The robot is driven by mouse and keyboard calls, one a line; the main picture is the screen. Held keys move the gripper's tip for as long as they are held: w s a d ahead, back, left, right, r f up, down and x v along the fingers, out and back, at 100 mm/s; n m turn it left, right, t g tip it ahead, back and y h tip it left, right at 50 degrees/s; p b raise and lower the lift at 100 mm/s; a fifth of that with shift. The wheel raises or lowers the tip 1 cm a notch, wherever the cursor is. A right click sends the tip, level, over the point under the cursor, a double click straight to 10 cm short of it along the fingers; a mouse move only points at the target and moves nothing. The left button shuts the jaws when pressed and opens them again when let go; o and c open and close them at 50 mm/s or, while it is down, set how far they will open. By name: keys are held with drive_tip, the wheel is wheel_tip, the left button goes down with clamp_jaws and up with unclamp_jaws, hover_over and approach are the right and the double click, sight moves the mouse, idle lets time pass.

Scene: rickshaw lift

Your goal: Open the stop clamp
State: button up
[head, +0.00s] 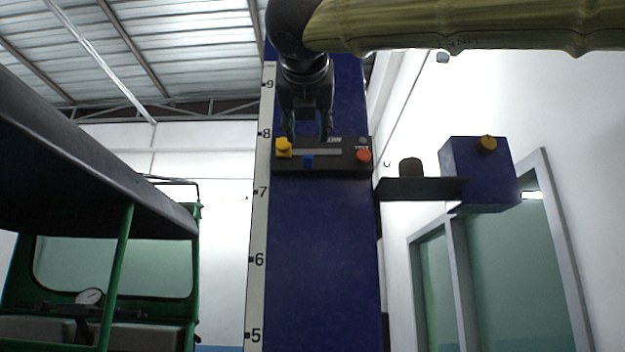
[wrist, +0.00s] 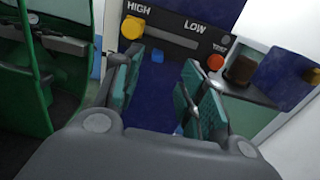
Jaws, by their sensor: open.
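A dark control panel (head: 340,165) is mounted on the blue column. No part is clearly labelled as the stop clamp. My gripper (head: 307,136) is open and empty in front of the panel's upper left part. The yellow knob (wrist: 133,27) is near HIGH, and the red knob (wrist: 215,62) is right of LOW.
The blue column (head: 325,250) has a numbered scale on its left edge. A dark shelf (head: 420,190) right of it holds a brown block (head: 411,167) and a blue box (head: 478,170) with a yellow knob. A green rickshaw (head: 120,270) stands at left.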

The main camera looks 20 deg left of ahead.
sight(308, 155)
drive_tip(key=p+x, duration=0.1)
drive_tip(key=x, duration=0.2)
drive_tip(key=f+p+x, duration=0.1)
drive_tip(key=x, duration=0.3)
drive_tip(key=p+x, duration=0.2)
drive_tip(key=x, duration=0.2)
drive_tip(key=shift+w+f, duration=0.25)
drive_tip(key=shift+s, duration=0.1)
clamp_jaws()
